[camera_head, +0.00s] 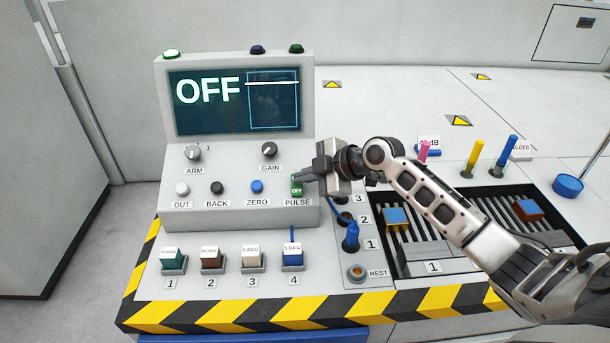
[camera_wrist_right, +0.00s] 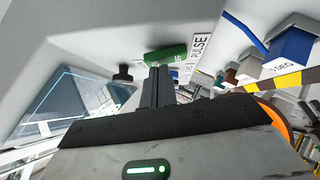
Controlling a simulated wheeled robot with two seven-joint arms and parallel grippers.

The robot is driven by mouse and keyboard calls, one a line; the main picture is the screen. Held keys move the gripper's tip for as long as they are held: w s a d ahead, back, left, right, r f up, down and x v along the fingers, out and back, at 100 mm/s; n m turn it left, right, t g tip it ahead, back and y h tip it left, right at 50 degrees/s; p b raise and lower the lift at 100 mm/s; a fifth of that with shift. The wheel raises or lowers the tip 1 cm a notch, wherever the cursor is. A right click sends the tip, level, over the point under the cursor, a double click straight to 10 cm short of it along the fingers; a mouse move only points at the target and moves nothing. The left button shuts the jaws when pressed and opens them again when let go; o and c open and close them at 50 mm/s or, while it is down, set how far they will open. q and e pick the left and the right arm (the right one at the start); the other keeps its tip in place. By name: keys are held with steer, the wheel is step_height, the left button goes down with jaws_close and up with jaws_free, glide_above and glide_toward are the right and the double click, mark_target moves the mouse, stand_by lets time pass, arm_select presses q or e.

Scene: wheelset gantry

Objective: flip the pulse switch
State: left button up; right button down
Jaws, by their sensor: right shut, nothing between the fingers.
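The pulse switch (camera_head: 297,187) is a small green part above the PULSE label on the lower right of the grey console. My right gripper (camera_head: 298,178) is shut and empty, with its fingertips right at the top of the switch in the head view. In the right wrist view the shut fingers (camera_wrist_right: 157,80) point at the green switch (camera_wrist_right: 165,54), close to it. I cannot tell whether they touch. The console screen (camera_head: 235,100) reads OFF. My left gripper is not in view.
Knobs ARM (camera_head: 193,153) and GAIN (camera_head: 269,150) sit above the button row, with the blue ZERO button (camera_head: 257,187) left of the switch. Numbered blocks stand in front, including the blue one (camera_head: 293,257). A blue plug (camera_head: 351,236) stands below my right gripper.

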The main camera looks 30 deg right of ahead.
steer(key=shift+w+d+f+g, duration=0.15)
steer(key=shift+w+g, duration=0.1)
steer(key=shift+g, duration=0.05)
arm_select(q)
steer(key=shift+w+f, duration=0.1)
arm_select(e)
steer(key=shift+f, duration=0.15)
